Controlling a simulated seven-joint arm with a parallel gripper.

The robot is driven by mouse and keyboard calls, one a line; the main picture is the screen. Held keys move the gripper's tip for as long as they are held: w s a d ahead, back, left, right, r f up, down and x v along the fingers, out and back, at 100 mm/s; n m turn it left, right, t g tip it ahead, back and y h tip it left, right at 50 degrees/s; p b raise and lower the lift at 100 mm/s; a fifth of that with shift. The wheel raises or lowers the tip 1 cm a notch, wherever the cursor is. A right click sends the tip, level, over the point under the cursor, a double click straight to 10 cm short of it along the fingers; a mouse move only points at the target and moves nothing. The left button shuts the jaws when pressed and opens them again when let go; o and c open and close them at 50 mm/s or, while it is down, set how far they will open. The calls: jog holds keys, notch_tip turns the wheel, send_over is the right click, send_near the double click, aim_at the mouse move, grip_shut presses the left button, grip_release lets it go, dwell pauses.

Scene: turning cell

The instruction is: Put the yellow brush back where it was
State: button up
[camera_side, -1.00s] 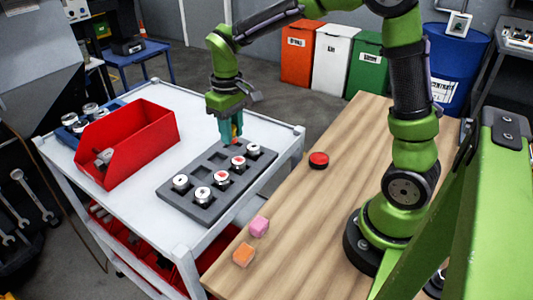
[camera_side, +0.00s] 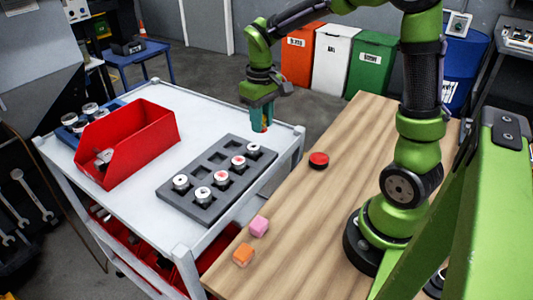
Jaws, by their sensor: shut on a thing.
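My gripper (camera_side: 262,130) hangs over the far right corner of the white cart, with its teal fingers pointing down. It is shut on a small reddish thing (camera_side: 266,126) that shows only as a patch between the fingers. The fingers hide most of it, and I cannot tell whether it is the yellow brush. I make out no yellow brush elsewhere in view.
A dark grey tray (camera_side: 172,198) holding several round metal parts lies on the white cart (camera_side: 120,222), beside a red bin (camera_side: 150,134). A red-topped round thing (camera_side: 318,160), a pink block (camera_side: 259,226) and an orange block (camera_side: 243,254) sit on the wooden table (camera_side: 310,235).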

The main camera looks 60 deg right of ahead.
jog(key=s+d+f, duration=0.3)
jog(key=s+d, duration=0.2)
jog(key=s, duration=0.2)
jog(key=n, duration=0.5)
send_over(307, 176)
notch_tip(307, 176, down, 4)
jog(key=shift+f, duration=3.7)
jog(key=shift+f, duration=0.15)
jog(key=o, duration=0.7)
jog(key=shift+c, duration=0.2)
